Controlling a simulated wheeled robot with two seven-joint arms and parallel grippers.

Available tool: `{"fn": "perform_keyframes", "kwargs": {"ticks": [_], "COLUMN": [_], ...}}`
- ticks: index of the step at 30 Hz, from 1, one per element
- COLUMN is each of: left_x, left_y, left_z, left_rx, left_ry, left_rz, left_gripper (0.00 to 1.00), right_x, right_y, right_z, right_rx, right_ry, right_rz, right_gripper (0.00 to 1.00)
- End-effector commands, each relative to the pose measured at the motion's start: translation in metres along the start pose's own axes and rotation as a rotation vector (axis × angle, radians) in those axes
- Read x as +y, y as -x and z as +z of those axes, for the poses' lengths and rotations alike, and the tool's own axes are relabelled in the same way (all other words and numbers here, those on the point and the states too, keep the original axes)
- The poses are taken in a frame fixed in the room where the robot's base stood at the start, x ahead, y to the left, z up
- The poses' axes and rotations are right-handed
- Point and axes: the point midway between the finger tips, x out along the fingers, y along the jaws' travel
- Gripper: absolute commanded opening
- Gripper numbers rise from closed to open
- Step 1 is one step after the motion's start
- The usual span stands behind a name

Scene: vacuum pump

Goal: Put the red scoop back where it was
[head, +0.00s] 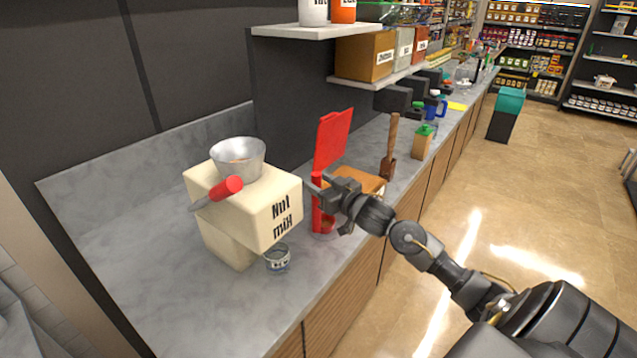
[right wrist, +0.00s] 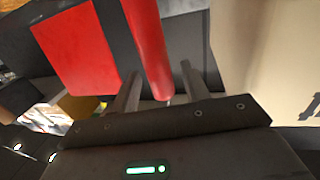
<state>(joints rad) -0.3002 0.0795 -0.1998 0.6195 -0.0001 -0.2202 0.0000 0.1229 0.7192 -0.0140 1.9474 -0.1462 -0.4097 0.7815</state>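A tall red object (head: 333,140) stands on the counter right of the nut mill, with a flat red panel on top and a narrow red upright below. I cannot tell which red part is the scoop. My right gripper (head: 322,193) is beside the red upright. In the right wrist view, a red rod like a handle (right wrist: 148,45) lies between the fingers of this gripper (right wrist: 162,88), with gaps visible on both sides; the fingers are apart. A red panel (right wrist: 78,48) shows left of it. The low end of the red object is partly hidden. My left gripper is not in view.
A brown box (head: 360,180) and wooden tool (head: 390,150) stand right. The counter's left part is clear.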

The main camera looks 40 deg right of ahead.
Motion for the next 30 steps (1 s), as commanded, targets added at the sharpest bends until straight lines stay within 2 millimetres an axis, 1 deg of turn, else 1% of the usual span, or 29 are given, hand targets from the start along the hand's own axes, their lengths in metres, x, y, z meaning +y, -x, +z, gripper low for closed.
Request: {"fn": "perform_keyframes", "kwargs": {"ticks": [9, 11, 14, 21, 24, 30], "left_x": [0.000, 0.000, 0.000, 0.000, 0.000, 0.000], "left_y": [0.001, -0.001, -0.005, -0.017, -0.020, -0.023], "left_z": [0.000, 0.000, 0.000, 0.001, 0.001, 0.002], "left_rx": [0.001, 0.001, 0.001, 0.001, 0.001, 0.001], "left_ry": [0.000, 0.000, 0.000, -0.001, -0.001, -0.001], "left_rz": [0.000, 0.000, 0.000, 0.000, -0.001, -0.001], "left_gripper": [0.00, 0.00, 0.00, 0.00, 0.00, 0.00], "right_x": [0.000, 0.000, 0.000, 0.000, -0.001, 0.000], "right_y": [0.000, 0.004, 0.019, 0.069, 0.086, 0.111], "right_z": [-0.003, -0.001, 0.001, 0.001, 0.001, -0.001], "right_rx": [0.000, -0.001, -0.002, -0.003, -0.003, -0.003], "right_ry": [0.001, 0.000, 0.002, 0.002, 0.001, 0.000], "right_rz": [0.000, 0.000, -0.002, -0.002, -0.002, -0.001], "right_gripper": [0.46, 0.46, 0.46, 0.46, 0.46, 0.46]}}
